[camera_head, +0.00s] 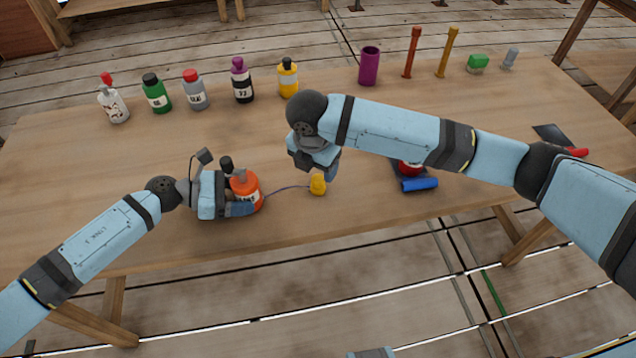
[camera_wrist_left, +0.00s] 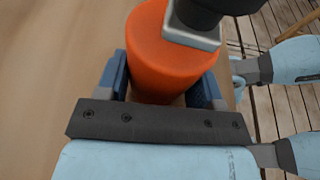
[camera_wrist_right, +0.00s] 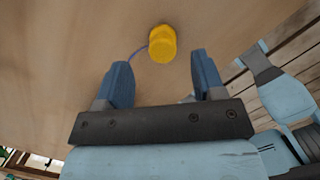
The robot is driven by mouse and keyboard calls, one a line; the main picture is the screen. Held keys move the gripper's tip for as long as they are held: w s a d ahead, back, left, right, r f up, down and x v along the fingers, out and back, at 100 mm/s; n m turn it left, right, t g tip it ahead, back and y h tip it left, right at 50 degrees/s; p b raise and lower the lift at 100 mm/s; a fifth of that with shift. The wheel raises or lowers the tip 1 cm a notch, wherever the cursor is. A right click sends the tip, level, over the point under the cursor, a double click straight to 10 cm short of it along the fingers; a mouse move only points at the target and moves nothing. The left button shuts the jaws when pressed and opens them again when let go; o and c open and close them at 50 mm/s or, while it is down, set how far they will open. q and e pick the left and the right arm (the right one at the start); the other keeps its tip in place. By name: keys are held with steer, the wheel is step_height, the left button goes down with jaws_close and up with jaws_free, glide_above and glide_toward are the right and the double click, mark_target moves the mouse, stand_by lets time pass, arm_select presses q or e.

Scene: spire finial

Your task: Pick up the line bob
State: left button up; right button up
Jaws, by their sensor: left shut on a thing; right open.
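My right gripper (camera_head: 328,170) is open and empty, above and beside the bob. In the right wrist view the bob (camera_wrist_right: 162,44) lies beyond the fingertips, roughly midway between them, not touched. The right fingers are partly hidden in the head view.
A blue cylinder (camera_head: 419,184) lies right of the bob, by a red thing (camera_head: 410,168) partly hidden under my right arm.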

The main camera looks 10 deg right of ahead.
mark_target(319, 178)
steer(key=f, duration=0.5)
steer(key=shift+d, duration=0.2)
steer(key=c, duration=1)
step_height(319, 178, up, 10)
steer(key=shift+r, duration=0.1)
steer(key=shift+f, duration=4.5)
steer(key=shift+d, duration=0.1)
